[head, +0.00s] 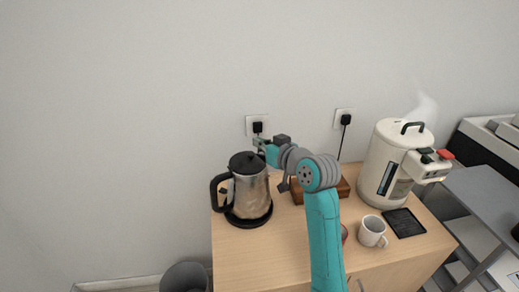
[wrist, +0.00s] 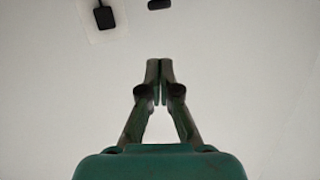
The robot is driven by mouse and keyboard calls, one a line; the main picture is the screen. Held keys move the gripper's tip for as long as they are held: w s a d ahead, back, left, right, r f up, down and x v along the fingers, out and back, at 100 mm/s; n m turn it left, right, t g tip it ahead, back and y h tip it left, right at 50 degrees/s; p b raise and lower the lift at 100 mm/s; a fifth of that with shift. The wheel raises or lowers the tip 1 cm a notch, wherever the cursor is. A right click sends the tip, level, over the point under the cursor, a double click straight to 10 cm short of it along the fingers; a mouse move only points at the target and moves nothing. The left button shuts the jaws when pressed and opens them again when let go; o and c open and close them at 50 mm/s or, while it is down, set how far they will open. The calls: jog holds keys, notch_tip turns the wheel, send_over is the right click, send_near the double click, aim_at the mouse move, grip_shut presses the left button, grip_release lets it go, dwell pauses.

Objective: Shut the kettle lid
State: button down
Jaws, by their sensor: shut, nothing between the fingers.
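The kettle (head: 249,194) is a steel jug with a black handle on its left, upright on a round black base (head: 251,218) at the counter's left end. Its black lid (head: 243,162) sits over the top, with no clear gap visible at this size. My gripper (head: 258,142) is above and just right of the lid, near the wall, and apart from it as far as I can tell. In the wrist view my gripper (wrist: 160,68) has its fingertips together and empty, facing the bare wall. The kettle is not in the wrist view.
A steaming cream urn (head: 386,165) stands at the counter's right. A white mug (head: 372,231) and black drip mat (head: 404,223) are in front of it. A wooden box (head: 299,195) is partly hidden behind my arm. A plugged wall socket (head: 249,122) is behind my gripper.

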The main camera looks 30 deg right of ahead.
jog(key=v, duration=0.8)
jog(key=shift+s, duration=0.2)
jog(key=s+a+f+m, duration=0.1)
jog(key=s+a+f, duration=0.1)
jog(key=s+f, duration=0.4)
jog(key=s+a+f+m+h, duration=0.1)
jog(key=s+a+f, duration=0.2)
jog(key=f, duration=0.6)
jog(key=s+a+f+h, duration=0.1)
jog(key=s+a+f, duration=0.2)
jog(key=s+f, duration=0.5)
jog(key=shift+s+m+g, duration=0.3)
jog(key=shift+m, duration=0.1)
jog(key=s+a+n, duration=0.1)
jog(key=s+a, duration=0.1)
jog(key=s, duration=1.1)
jog(key=s+a+n, duration=0.1)
jog(key=s+a, duration=0.2)
jog(key=s, duration=1.1)
jog(key=shift+s+f+n, duration=0.15)
jog(key=shift+n, duration=0.15)
